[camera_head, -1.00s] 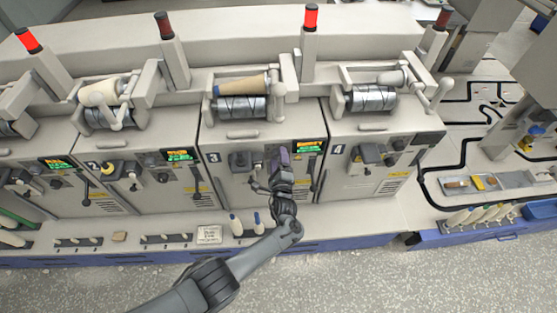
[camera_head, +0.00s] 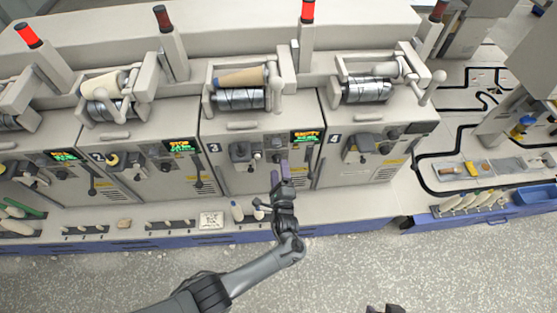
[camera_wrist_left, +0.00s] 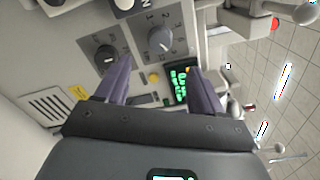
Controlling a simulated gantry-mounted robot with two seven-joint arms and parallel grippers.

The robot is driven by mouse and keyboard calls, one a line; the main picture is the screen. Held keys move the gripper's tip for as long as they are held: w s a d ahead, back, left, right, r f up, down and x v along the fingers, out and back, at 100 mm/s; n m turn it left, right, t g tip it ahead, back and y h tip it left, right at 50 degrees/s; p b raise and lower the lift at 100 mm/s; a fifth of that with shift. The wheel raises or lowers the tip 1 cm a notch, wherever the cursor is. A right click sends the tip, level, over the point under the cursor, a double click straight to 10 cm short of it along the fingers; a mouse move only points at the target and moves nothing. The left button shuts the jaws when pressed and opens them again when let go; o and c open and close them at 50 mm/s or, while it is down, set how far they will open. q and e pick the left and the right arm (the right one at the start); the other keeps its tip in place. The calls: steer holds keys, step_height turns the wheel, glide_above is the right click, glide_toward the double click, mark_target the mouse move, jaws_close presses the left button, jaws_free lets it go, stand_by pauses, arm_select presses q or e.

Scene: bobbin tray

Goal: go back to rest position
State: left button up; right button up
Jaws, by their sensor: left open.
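My left gripper (camera_head: 280,172) is in front of the lower face of machine 3 (camera_head: 238,178), with its arm coming in from the bottom left. In the left wrist view its two purple-grey fingers (camera_wrist_left: 160,85) stand wide apart with nothing between them. Beyond them are a knob (camera_wrist_left: 160,40), a yellow button (camera_wrist_left: 153,78) and a green-lit display (camera_wrist_left: 178,84) on a panel. A small dark piece (camera_head: 385,308) at the bottom edge of the head view looks like the tip of my right gripper; most of it is out of frame.
A ledge (camera_head: 340,206) runs below the machines. A rack of bobbins (camera_head: 474,202) and a blue bin (camera_head: 535,195) are at right. The floor (camera_head: 440,270) in front is clear.

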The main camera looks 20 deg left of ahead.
arm_select(q)
steer(key=shift+s+d, duration=0.25)
steer(key=shift+s, duration=0.25)
